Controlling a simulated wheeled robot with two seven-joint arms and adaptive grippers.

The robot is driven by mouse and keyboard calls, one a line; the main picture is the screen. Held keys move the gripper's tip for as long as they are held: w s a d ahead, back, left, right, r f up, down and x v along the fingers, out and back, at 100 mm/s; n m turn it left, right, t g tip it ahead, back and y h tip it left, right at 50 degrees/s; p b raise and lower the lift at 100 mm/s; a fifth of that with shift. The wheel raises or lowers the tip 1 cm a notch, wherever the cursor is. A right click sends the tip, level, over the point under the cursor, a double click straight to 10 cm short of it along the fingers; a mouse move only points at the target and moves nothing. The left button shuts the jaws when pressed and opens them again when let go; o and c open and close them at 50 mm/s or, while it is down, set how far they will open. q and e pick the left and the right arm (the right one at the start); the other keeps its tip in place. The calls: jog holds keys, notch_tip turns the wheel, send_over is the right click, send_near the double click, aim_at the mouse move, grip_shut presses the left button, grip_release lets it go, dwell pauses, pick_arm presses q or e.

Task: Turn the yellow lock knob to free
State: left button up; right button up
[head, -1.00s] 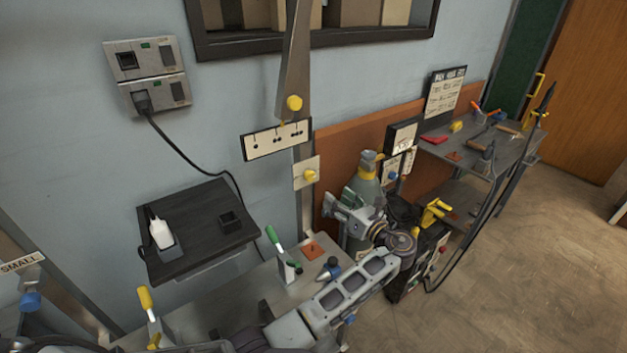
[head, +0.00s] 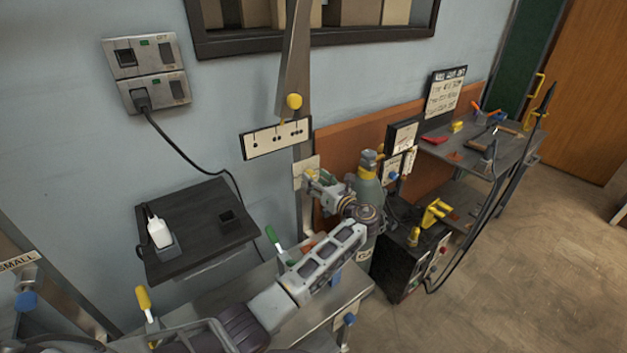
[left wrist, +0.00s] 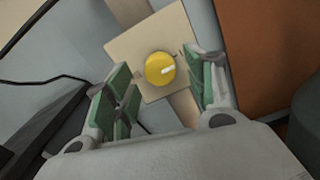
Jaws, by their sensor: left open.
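The yellow lock knob (left wrist: 160,69) is round with a white pointer mark. It sits on a square cream plate (left wrist: 128,47) with small dark marks beside the knob. In the left wrist view the white mark points right. My left gripper (left wrist: 165,90) is open, its green-padded fingers on either side of the knob in that view, with no visible contact. In the head view my left gripper (head: 316,182) is at the cream plate (head: 303,168) on the metal post and hides the knob. My right gripper is not in view.
Another yellow knob (head: 294,101) is on the metal arm above a slotted white plate (head: 277,138). A gas cylinder (head: 368,190) and a black machine (head: 400,262) stand right of my gripper. A dark shelf (head: 195,245) is at left, above a grey bench.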

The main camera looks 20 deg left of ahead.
pick_arm(q)
jog(key=shift+x, duration=0.8)
jog(key=shift+c, duration=0.5)
jog(key=c, duration=1)
